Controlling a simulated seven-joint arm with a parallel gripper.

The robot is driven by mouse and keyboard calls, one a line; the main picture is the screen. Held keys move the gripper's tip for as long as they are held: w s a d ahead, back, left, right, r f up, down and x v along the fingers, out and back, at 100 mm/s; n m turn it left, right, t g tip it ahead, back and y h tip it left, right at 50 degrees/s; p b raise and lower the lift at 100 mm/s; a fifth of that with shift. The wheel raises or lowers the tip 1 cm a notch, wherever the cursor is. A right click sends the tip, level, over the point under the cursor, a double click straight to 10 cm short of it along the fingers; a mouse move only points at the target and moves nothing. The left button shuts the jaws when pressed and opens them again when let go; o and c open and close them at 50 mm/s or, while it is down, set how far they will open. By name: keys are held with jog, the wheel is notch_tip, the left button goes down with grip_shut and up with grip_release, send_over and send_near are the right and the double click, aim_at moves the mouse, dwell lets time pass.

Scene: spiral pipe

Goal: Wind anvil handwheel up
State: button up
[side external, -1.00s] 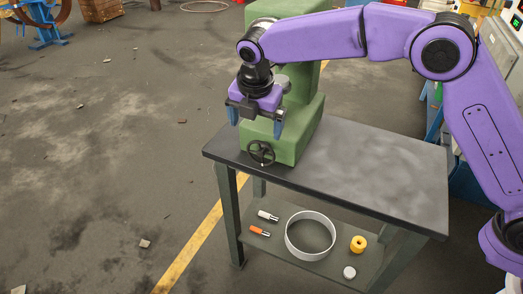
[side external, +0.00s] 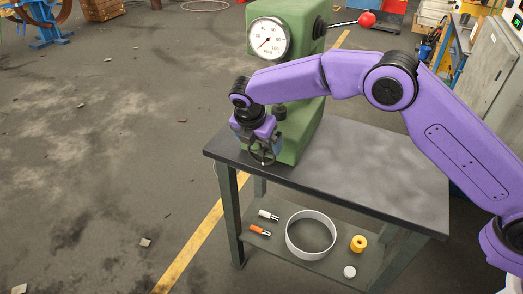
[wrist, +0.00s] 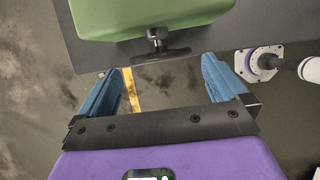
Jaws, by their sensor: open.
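The dark handwheel (side external: 262,155) sits on the front of the green machine (side external: 300,135), low over the front edge of the table top. In the wrist view the handwheel (wrist: 160,55) shows edge-on as a dark bar, with its hub on the green body (wrist: 150,15). My gripper (side external: 254,142) is down at the wheel, partly overlapping it in the side view. In the wrist view its two blue fingers (wrist: 162,66) are spread wide, one on each side of the wheel, with gaps showing between. Nothing is held. Contact with the rim is not visible.
The machine stands on a dark table (side external: 370,180). It bears a round dial (side external: 268,38) and a lever with a red ball (side external: 367,19). The lower shelf holds a metal ring (side external: 310,235), a yellow part (side external: 358,243) and small items. The floor at left is open.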

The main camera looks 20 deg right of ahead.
aim_at(264, 148)
jog(key=x, duration=0.6)
jog(key=shift+w+d+f, duration=0.1)
jog(key=shift+f, duration=0.15)
jog(key=c, duration=0.7)
jog(key=shift+w+d+r+m+t+y, duration=0.1)
jog(key=shift+d+m+t+y, duration=0.1)
jog(key=shift+t+y, duration=0.5)
jog(key=shift+d+m+t+y, duration=0.1)
jog(key=shift+m+t+y, duration=0.1)
jog(key=shift+t+y, duration=0.5)
jog(key=shift+a+t, duration=0.1)
jog(key=shift+t, duration=0.2)
